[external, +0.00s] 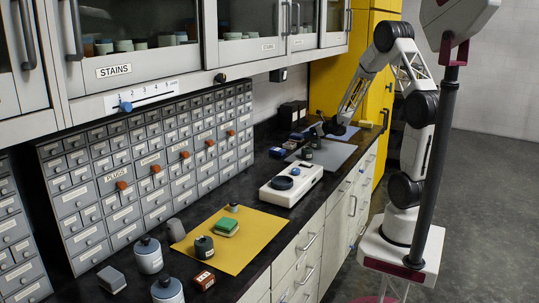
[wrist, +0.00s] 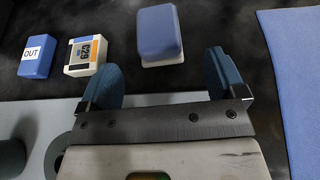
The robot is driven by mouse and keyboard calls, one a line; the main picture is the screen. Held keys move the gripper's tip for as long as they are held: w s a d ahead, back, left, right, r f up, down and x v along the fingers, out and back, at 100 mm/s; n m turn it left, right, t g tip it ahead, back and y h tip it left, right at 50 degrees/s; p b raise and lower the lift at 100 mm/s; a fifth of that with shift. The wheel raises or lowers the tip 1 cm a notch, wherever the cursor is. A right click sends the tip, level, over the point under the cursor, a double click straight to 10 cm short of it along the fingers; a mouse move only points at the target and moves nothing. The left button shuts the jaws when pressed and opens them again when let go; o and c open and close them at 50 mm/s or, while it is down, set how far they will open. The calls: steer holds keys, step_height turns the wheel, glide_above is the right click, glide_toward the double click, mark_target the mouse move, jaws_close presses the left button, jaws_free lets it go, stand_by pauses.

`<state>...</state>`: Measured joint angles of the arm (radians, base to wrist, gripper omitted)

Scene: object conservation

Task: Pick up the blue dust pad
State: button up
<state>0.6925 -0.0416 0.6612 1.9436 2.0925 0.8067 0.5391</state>
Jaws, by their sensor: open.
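The blue dust pad (wrist: 160,32) looks like a rounded blue block on a pale base. It lies on the dark counter at the top middle of the wrist view, and in the external view it appears as a small blue shape (external: 297,136) at the counter's far end. My gripper (wrist: 162,72) is open and empty, its two blue-grey fingers spread wide. In the wrist view the pad lies beyond the fingertips, between their lines, apart from both. In the external view my gripper (external: 317,130) is low over the far counter, partly hidden by dark items.
Left of the pad lie a blue OUT block (wrist: 37,56) and a white-and-blue labelled block (wrist: 87,55). A blue mat (wrist: 290,60) lies right. A grey mat (external: 335,154) with dark jars, a white scale (external: 305,184) and a yellow mat (external: 255,222) are nearer.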

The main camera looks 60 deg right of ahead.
mark_target(301, 135)
steer(key=shift+x, duration=2.6)
steer(key=shift+a, duration=0.1)
steer(key=c, duration=1)
steer(key=shift+r, duration=5)
